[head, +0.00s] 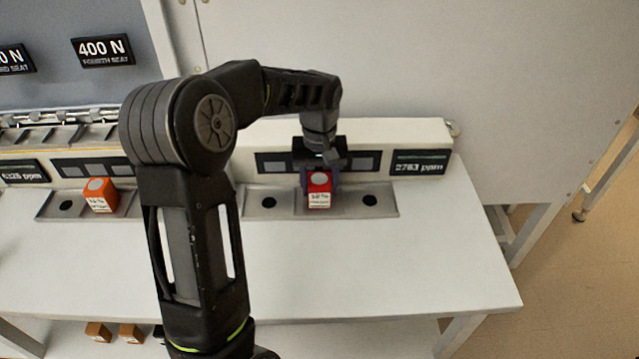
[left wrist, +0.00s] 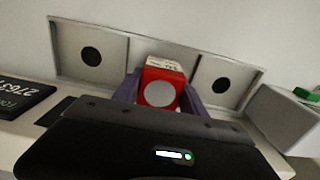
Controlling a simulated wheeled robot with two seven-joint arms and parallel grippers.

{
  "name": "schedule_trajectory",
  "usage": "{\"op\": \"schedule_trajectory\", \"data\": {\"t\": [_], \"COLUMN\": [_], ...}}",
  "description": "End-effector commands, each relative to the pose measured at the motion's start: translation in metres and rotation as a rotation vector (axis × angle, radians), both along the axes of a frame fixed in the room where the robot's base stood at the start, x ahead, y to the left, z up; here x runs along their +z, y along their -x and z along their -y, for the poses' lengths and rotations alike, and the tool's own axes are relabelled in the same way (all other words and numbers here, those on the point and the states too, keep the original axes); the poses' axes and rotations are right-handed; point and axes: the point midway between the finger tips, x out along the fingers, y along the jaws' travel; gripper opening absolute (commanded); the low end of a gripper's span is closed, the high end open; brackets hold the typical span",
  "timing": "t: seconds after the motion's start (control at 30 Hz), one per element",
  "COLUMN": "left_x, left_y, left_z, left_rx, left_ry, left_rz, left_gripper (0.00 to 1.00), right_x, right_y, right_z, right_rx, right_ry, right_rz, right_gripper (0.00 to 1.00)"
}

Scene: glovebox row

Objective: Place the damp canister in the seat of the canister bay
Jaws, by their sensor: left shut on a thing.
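A red canister (head: 319,182) with a white label and a pale round top is at the middle seat of the right-hand canister bay (head: 394,213). My left gripper (head: 320,185) is shut on it, with a finger on each side. The left wrist view also shows the red canister (left wrist: 159,93) between the fingers, in line with the tray's middle compartment. Whether it rests fully on the seat is hidden. The seats on either side are empty and show dark round holes. My right gripper is not in view.
A display (head: 420,163) reading 2763 ppm stands right of the bay. An orange canister (head: 100,195) sits in another tray at the left, near a second ppm display (head: 22,172). The white bench (head: 400,270) is clear in front. Small orange-brown blocks (head: 98,331) lie on a lower shelf.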

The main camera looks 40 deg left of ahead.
Motion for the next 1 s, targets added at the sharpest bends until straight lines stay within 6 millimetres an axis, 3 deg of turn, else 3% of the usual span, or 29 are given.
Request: {"op": "schedule_trajectory", "data": {"t": [0.2, 0.23, 0.47, 0.77, 1.0], "left_x": [-0.004, -0.004, -0.003, -0.001, 0.018], "left_y": [0.0, 0.0, 0.0, 0.0, -0.001], "left_z": [0.0, 0.0, 0.0, 0.0, 0.0], "left_rx": [0.0, 0.0, 0.0, 0.0, 0.0], "left_ry": [0.0, 0.0, 0.0, 0.0, -0.001], "left_rz": [0.0, 0.0, 0.0, 0.0, 0.003], "left_gripper": [0.04, 0.5, 0.68, 0.71, 0.71], "right_x": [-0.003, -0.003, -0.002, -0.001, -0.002], "right_y": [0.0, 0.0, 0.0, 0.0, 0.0], "right_z": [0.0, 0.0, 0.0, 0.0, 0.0], "right_rx": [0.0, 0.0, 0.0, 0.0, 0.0], "right_ry": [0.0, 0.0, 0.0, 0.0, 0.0], "right_rz": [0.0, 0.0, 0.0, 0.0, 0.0], "right_gripper": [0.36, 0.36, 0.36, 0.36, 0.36]}}
